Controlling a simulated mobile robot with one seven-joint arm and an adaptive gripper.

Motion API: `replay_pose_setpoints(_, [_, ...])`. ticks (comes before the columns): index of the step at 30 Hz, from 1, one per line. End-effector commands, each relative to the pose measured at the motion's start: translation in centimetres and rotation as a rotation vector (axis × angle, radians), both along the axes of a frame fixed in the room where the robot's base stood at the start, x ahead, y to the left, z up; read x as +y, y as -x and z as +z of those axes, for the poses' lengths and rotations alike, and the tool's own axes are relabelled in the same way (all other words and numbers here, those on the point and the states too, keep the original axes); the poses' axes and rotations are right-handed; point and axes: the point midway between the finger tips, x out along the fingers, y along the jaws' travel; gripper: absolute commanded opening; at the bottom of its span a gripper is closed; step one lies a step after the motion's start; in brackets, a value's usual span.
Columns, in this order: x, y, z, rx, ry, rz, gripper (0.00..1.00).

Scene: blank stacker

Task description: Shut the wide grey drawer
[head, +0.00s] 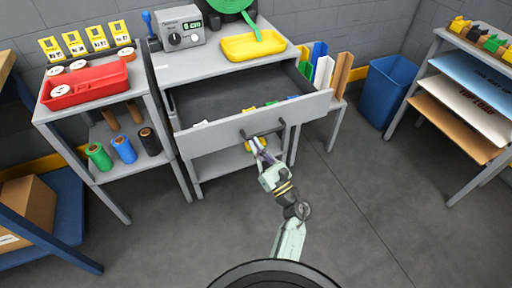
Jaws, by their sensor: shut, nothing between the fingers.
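The wide grey drawer (215,138) is pulled out from under the grey table (215,69). Its inside shows, with a few small coloured items along the right and front. A dark bar handle (266,131) is on its front. My gripper (254,143) is shut, just below the handle at the drawer front. I cannot tell whether it touches the handle or the front.
A yellow tray (253,46) and a grey device (180,28) sit on the table. A side shelf with a red tray (88,88) stands at left. A blue bin (388,90) and a rack of boards (463,100) are at right. The floor in front is clear.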

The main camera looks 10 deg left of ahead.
Motion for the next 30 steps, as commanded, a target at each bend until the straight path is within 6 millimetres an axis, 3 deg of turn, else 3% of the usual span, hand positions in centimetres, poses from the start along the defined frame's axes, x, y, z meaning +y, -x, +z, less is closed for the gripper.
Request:
replay_pose_setpoints(8, [1.6,-2.0,-0.6,-0.005,0.002,0.004,0.00])
replay_pose_setpoints(24, [9.1,-13.1,-0.9,-0.006,0.003,0.004,0.00])
replay_pose_setpoints(30, [11.2,-16.4,-0.7,-0.004,0.002,0.001,0.00])
